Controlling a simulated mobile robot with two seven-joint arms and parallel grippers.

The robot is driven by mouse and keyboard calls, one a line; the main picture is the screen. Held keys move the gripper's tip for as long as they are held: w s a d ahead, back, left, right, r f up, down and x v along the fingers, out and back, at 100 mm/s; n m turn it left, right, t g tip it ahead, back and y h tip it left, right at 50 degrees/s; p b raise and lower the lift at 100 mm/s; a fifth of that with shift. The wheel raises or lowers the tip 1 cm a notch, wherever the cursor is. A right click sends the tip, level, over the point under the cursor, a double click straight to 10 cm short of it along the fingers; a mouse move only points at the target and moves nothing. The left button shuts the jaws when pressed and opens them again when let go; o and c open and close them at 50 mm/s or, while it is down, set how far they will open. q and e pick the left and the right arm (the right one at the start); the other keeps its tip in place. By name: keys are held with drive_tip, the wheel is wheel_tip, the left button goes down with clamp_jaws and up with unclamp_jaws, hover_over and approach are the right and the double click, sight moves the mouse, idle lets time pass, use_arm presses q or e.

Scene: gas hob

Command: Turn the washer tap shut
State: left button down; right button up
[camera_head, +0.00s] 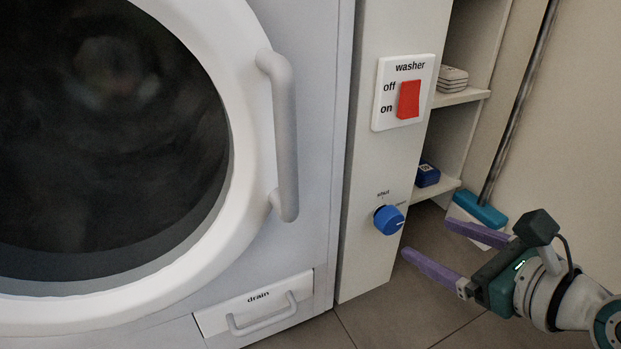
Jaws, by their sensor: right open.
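The washer tap is a round blue knob (389,220) low on the white side panel, with a small white mark on its face. The word "shut" is printed above it, and a smaller word to its right is too small to read surely. My right gripper (433,240) is open and empty, to the right of the knob and apart from it, its two purple fingers pointing left towards it. My left gripper is not in view.
The washer (300,60) with its round door and handle (284,135) fills the left. A red switch (408,99) sits above the knob. A drain drawer (255,305) is below. Shelves (460,97) hold small items; a pole with a blue foot (480,210) stands behind.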

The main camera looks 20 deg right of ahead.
sight(395, 222)
drive_tip(key=b+x, duration=0.5)
drive_tip(key=x, duration=0.3)
drive_tip(key=shift+w+a+f, duration=0.1)
drive_tip(key=shift+w+f, duration=0.1)
drive_tip(key=shift+f, duration=0.05)
drive_tip(key=shift+w+b, duration=0.3)
drive_tip(key=shift+w, duration=0.15)
drive_tip(key=c, duration=1.4)
